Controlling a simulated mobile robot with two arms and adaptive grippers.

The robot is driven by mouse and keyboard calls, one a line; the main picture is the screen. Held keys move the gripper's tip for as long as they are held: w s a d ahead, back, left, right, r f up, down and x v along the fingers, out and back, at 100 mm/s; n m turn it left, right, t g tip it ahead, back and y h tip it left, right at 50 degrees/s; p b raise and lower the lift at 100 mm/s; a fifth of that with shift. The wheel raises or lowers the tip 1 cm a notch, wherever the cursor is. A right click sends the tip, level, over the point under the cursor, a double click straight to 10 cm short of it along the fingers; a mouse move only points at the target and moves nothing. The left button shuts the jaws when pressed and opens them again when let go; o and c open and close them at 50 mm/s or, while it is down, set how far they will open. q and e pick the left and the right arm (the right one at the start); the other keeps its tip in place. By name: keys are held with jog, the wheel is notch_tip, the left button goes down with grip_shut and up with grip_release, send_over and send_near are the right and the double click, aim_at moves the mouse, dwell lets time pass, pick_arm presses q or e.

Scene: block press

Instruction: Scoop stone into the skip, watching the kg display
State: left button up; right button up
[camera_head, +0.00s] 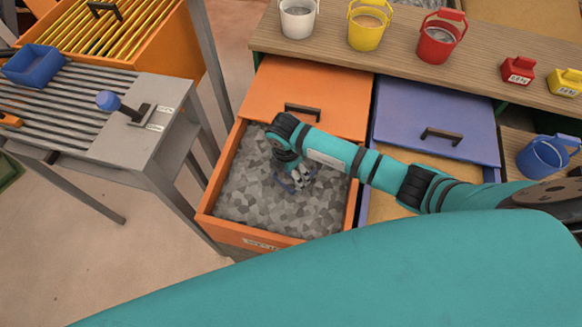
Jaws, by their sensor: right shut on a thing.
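Grey stone (262,195) fills the open orange drawer (208,196) at the middle. My right gripper (303,180) points down at the stone, inside the drawer walls. It is shut on a small blue thing (284,185), probably a scoop, which is mostly hidden by the gripper and low against the stone. I cannot tell whether it holds stone. A blue open box (33,66), perhaps the skip, sits on the roller bench at the left. I make out no kg display. My left gripper is out of view.
The roller bench (75,118) carries a blue-knobbed lever (110,101). A blue-lidded drawer (430,118) adjoins on the right. White (298,20), yellow (367,28) and red (436,42) buckets and red (517,72) and yellow (564,82) weights stand on the wooden shelf. A blue bucket (543,158) is at right.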

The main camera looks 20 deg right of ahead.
notch_tip(320, 180, up, 18)
jog(key=a+p, duration=0.1)
jog(key=p, duration=1.2)
jog(key=shift+s+a+r, duration=0.25)
jog(key=shift+s, duration=0.1)
